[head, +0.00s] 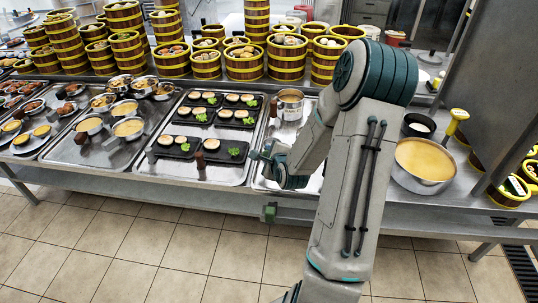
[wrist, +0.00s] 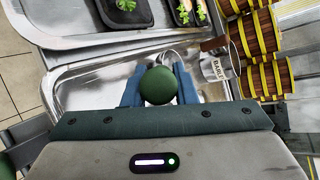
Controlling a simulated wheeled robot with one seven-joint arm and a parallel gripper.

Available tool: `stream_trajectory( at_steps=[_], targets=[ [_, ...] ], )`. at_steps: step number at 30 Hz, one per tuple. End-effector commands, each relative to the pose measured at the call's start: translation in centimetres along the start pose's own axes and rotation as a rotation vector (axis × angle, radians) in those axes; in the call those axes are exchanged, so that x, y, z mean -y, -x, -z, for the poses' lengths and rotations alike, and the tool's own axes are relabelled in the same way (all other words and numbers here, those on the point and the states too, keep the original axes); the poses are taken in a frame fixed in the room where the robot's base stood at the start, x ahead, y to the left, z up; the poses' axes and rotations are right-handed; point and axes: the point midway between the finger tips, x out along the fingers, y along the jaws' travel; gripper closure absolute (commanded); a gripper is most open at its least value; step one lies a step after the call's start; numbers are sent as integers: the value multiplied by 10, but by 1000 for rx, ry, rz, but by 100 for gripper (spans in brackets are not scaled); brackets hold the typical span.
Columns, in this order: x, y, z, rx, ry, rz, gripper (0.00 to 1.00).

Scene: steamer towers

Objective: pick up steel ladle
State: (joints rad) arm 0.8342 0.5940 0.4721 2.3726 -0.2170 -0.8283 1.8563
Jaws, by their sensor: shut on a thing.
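The steel ladle is seen nearly end-on in the wrist view, as a round green handle end (wrist: 158,86) with a curved bright metal part just beyond it. My gripper (wrist: 159,80) has its two blue fingers on either side of the handle and is shut on it. In the head view my gripper (head: 262,154) is over the front part of a steel tray, below the labelled steel pot. My arm hides much of that area, and I cannot make out the ladle's bowl clearly there.
The labelled steel pot (head: 290,104) stands close beyond my gripper. A tray (head: 202,173) with black plates of food lies to the left. A large pan of yellow liquid (head: 425,162) stands right of my arm. Steamer towers (head: 257,20) line the back. The floor in front is clear.

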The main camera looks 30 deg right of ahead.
Motion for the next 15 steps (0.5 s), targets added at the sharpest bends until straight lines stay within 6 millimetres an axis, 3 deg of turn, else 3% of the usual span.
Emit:
stream_trajectory(
  at_steps=[7,15],
  targets=[
    [30,16,-15,0,5,9,100],
    [78,40,22,-6,0,8,100]
  ],
)
